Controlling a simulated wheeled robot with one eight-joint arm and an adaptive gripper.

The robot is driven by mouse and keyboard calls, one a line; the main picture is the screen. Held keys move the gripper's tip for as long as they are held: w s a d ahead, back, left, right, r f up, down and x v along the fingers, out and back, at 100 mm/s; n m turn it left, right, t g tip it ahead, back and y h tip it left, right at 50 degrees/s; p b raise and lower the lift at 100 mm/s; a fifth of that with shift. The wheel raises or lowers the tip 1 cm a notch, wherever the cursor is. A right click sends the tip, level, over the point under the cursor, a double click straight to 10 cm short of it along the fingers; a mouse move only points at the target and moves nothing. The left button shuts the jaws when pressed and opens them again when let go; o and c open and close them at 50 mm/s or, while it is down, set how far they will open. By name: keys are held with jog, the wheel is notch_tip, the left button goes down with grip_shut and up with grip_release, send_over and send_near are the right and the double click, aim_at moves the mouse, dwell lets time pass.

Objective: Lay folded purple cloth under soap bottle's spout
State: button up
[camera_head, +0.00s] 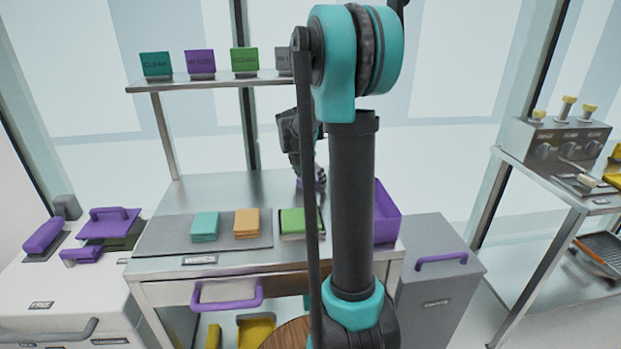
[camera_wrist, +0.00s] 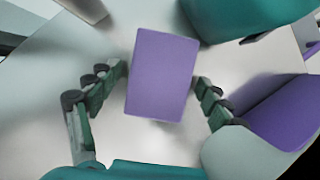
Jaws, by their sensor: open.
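The folded purple cloth (camera_wrist: 163,75) is a flat rectangle in the middle of the wrist view, over the pale metal surface. My gripper (camera_wrist: 160,92) is open, with one finger on each side of the cloth and a gap visible at both sides. In the head view my gripper (camera_head: 311,180) is low over the back of the metal table, partly hidden by my arm, with a bit of purple at its tips. I cannot make out a soap bottle or its spout in either view.
Teal, orange and green folded cloths (camera_head: 204,226) lie along the front of the metal table (camera_head: 230,190). A purple bin (camera_head: 386,215) stands at its right end. A shelf (camera_head: 200,84) with labelled cards is above the back. The table's back left is clear.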

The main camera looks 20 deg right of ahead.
jog(key=v, duration=1.2)
jog(key=shift+r, duration=0.2)
